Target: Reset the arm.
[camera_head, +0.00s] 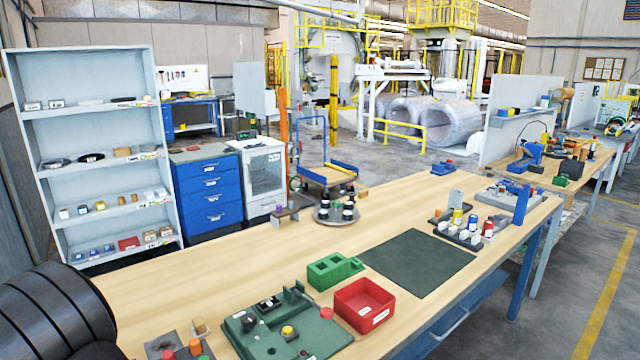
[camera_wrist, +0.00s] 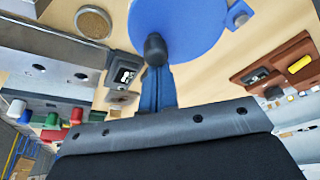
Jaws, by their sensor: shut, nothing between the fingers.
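My gripper (camera_wrist: 158,88) shows in the wrist view as narrow blue fingers beyond a dark bracket at the bottom. The fingers are together, with nothing seen held between them. A dark rounded knob (camera_wrist: 155,49) shows at their far end, in front of a blue disc (camera_wrist: 185,25); I cannot tell whether the fingers touch either. In the head view I cannot make out the gripper.
The workbench (camera_head: 220,275) carries a green fixture board (camera_head: 285,328), a green block (camera_head: 333,270), a red bin (camera_head: 364,303), and a rack of small parts (camera_head: 465,232). The dark mat (camera_head: 417,260) is bare. Shelves (camera_head: 95,150) stand at the left.

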